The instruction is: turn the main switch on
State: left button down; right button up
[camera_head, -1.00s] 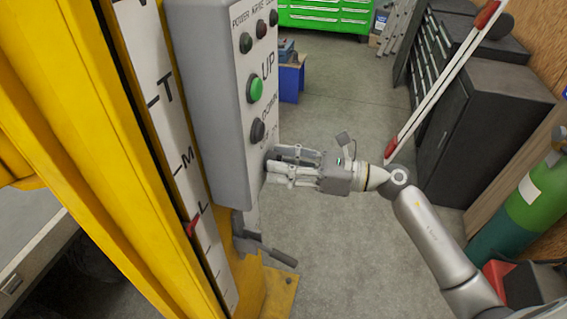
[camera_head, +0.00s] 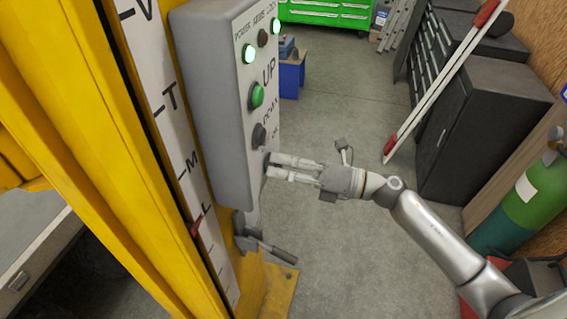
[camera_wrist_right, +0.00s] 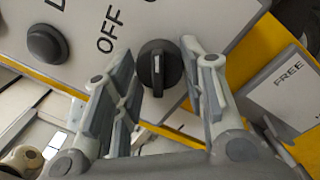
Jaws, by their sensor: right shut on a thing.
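The main switch is a black round knob with a white pointer line, seen in the right wrist view (camera_wrist_right: 158,68) beside the printed word OFF. It sits low on the face of the grey control box (camera_head: 211,95). My right gripper (camera_head: 269,166) reaches the box face from the right in the head view. Its fingers are shut on the knob, one on each side, and they hide most of it in the head view. Two indicator lamps, the POWER lamp (camera_head: 249,54) and the far right lamp (camera_head: 275,26), glow. The lamp between them (camera_head: 263,38) is dark. My left gripper is out of view.
Above the switch are a green UP button (camera_head: 257,96) and a black DOWN button (camera_head: 259,135). A lever (camera_head: 270,250) sticks out below the box. A yellow column (camera_head: 105,130) stands at left.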

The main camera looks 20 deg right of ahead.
dwell(0.4)
jog(key=o, duration=1)
jog(key=v, duration=1.2)
jog(key=shift+d, duration=0.1)
